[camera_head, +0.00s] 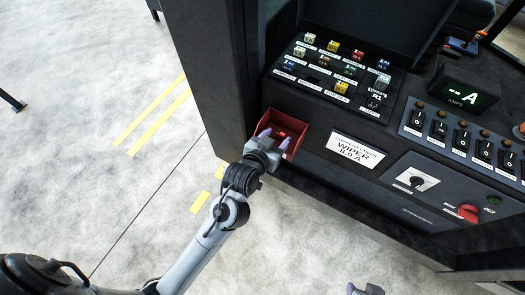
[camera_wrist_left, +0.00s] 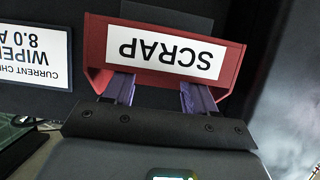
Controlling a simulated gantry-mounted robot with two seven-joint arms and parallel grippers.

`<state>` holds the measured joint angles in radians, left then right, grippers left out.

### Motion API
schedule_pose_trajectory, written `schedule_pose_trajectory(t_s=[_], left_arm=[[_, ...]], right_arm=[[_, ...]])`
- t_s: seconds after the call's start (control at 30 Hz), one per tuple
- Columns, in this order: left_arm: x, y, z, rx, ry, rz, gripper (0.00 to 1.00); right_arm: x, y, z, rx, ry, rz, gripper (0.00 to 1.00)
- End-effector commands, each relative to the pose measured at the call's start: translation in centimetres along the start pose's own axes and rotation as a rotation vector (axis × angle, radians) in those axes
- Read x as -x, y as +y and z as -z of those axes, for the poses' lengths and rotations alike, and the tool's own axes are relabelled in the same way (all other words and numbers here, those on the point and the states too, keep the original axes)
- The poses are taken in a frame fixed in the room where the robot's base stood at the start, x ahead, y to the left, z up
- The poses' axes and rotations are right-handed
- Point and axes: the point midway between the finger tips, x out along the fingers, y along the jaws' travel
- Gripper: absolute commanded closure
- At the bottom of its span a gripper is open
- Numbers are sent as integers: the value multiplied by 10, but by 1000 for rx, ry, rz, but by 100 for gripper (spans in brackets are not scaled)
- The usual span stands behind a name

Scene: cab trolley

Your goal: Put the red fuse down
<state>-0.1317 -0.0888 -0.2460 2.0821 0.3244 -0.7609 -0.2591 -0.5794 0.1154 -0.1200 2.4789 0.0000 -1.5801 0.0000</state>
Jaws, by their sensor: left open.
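The red scrap bin (camera_head: 293,148) is fixed to the front of the dark panel in the head view. In the left wrist view its red front (camera_wrist_left: 235,70) carries a white SCRAP label. My left gripper (camera_head: 275,139) is at the bin's opening, its purple fingers apart. A small red piece with a pale mark (camera_head: 281,133), which looks like a fuse, lies in the bin near the fingertips. The left wrist view shows the open fingers (camera_wrist_left: 158,95) at the bin's front; no fuse shows between them. Another red fuse (camera_head: 357,54) sits in the fuse panel.
The fuse panel (camera_head: 330,100) holds several coloured fuses above the bin. A WIPER 8.0 A card (camera_head: 356,152) is right of the bin, with switches (camera_head: 460,143) further right. A dark post (camera_head: 215,80) stands left. Part of my right gripper (camera_head: 365,290) shows at the bottom edge.

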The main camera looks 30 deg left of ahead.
Motion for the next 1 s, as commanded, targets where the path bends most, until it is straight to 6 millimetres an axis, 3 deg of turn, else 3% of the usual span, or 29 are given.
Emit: schedule_pose_trajectory(t_s=[0.4, 0.73, 0.87, 1.0], left_arm=[[78, 0, 2, 1, 0, -1, 44], [104, 0, -1, -2, -10, -7, 44], [110, 0, -25, -13, -113, -49, 44], [130, -7, -74, -41, -341, -107, 44]], right_arm=[[16, 0, 5, 0, 0, 0, 57], [19, 2, 6, 8, -1, -6, 57], [19, 3, 6, 9, -1, -7, 57], [19, 3, 6, 8, -1, -7, 57]])
